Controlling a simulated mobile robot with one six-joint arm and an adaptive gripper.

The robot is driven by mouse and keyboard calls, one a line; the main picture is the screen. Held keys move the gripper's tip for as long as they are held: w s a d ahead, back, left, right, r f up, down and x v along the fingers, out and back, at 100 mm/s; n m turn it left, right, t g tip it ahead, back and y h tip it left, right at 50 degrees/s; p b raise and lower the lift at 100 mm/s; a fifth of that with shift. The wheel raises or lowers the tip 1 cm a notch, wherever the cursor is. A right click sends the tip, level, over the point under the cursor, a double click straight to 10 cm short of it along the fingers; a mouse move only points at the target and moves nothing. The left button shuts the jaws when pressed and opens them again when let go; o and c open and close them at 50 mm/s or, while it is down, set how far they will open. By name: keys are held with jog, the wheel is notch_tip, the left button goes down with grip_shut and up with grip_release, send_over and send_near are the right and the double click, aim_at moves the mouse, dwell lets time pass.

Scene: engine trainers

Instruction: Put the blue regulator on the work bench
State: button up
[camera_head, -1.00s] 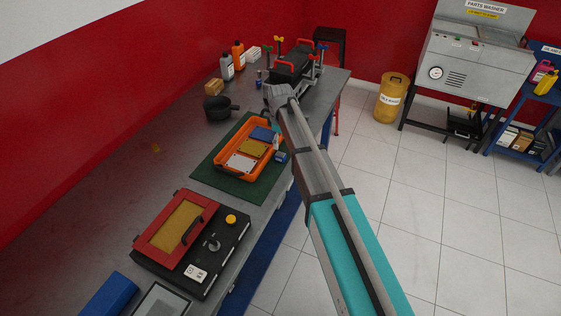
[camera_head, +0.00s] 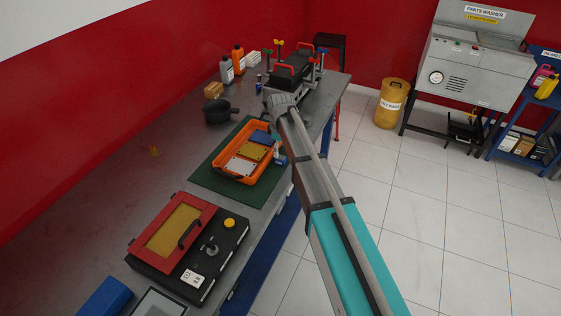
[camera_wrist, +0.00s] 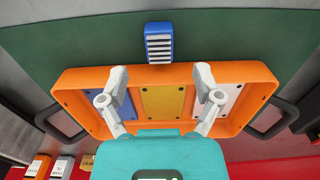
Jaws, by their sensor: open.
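The blue regulator (camera_wrist: 159,42), a small blue block with black and white fins, sits on the green mat (camera_wrist: 100,35) just beyond the tray in the wrist view. In the head view the blue regulator (camera_head: 281,160) shows small beside the tray's right side. The orange tray (camera_wrist: 75,80) holds blue, yellow and white plates. My gripper (camera_wrist: 161,72) is open and empty, its two fingers apart above the tray, with the regulator ahead of them. In the head view my arm hides part of the gripper's surroundings.
The grey work bench (camera_head: 120,190) carries the mat. A red and black case (camera_head: 190,245) stands nearer, and a dark pan (camera_head: 219,109), bottles (camera_head: 238,60) and an engine part (camera_head: 290,70) stand farther back. Bare bench lies left of the mat.

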aim_at(281, 157)
jog(key=shift+f+b, duration=2.2)
jog(key=shift+f, duration=0.25)
grip_shut()
